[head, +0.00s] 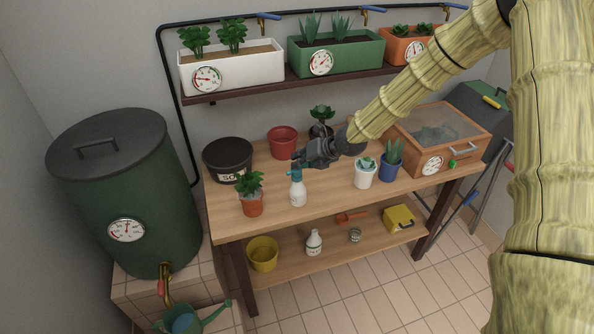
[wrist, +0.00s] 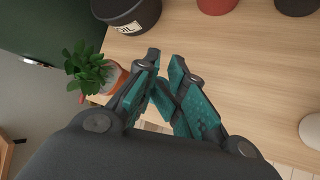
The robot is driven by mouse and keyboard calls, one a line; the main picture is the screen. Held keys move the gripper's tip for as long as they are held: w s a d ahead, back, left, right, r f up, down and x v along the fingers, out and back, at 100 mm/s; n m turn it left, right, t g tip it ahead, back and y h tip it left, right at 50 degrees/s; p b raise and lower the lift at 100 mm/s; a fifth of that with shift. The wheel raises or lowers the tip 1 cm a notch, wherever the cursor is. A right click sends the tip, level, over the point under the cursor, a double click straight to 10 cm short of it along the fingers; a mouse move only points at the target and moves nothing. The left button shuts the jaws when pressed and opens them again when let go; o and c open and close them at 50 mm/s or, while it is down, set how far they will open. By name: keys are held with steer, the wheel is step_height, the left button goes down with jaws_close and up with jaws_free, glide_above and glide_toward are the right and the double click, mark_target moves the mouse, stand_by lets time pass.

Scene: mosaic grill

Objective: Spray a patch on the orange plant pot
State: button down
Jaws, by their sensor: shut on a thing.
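The orange plant pot (head: 251,207) holds a leafy green plant and stands near the table's front left edge. A greyish area shows on its upper part. The pot also appears in the wrist view (wrist: 117,76), left of my fingers and partly behind the leaves. A white spray bottle (head: 297,194) with a teal head is just right of the pot, apart from it. My gripper (head: 298,163) is shut on the spray bottle at its head. In the wrist view, the teal-padded fingers (wrist: 163,92) hide most of the bottle. I cannot tell whether its base touches the table.
A black soil bucket (head: 228,161) and a red pot (head: 283,142) stand behind. A white pot (head: 365,176), a blue pot (head: 390,170) and a wooden glazed box (head: 437,137) are to the right. A green barrel (head: 128,195) stands left of the table. The front middle tabletop is clear.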

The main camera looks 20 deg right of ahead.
steer(key=shift+s+d+f+g, duration=0.15)
steer(key=shift+s+f, duration=0.15)
steer(key=shift+f, duration=0.4)
steer(key=shift+s+a+f+g, duration=0.15)
steer(key=shift+s+f, duration=0.1)
steer(key=shift+f, duration=0.4)
steer(key=shift+s+d+f, duration=0.1)
steer(key=shift+d, duration=0.25)
steer(key=shift+w+r+p, duration=0.3)
steer(key=shift+r+p, duration=0.3)
steer(key=shift+r, duration=0.4)
steer(key=shift+w+r+p, duration=0.25)
steer(key=shift+r+p, duration=0.3)
steer(key=shift+r, duration=0.4)
step_height(320, 180, up, 2)
steer(key=shift+w+r+p, duration=0.1)
steer(key=shift+r+p, duration=0.1)
steer(key=shift+p, duration=0.35)
steer(key=shift+w+a+r+b, duration=0.1)
steer(key=shift+w+r+b, duration=0.05)
steer(key=shift+b, duration=0.15)
